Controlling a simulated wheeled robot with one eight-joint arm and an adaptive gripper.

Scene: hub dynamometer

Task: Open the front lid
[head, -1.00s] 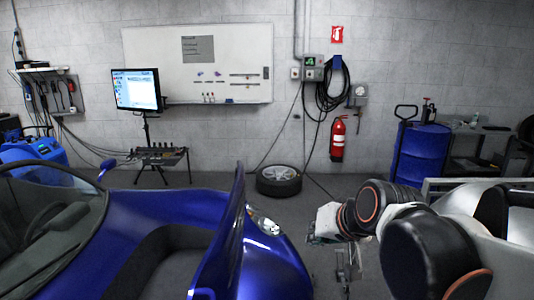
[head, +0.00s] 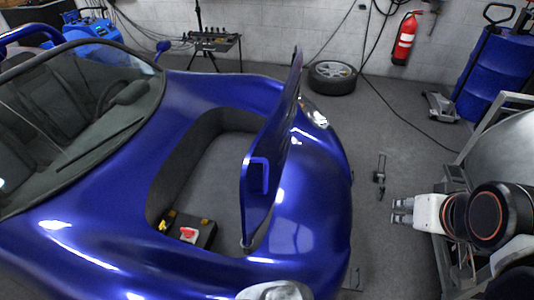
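The blue car's front lid (head: 268,165) stands raised, nearly upright, hinged along the front side of the opening. It has a blue handle-like bracket (head: 258,172) on its face toward the windshield. The front compartment (head: 215,165) is uncovered, and a dark box with red and yellow parts (head: 190,232) sits in its near end. My gripper (head: 400,212) is at the right, past the car's nose, pointing left toward it. It is clear of the lid and touches nothing that I can see. Its fingertips look close together, but their gap is hard to judge.
A tire (head: 332,77) lies on the floor behind the car. A fire extinguisher (head: 405,38) hangs on the wall, and a blue drum (head: 495,75) stands at the back right.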

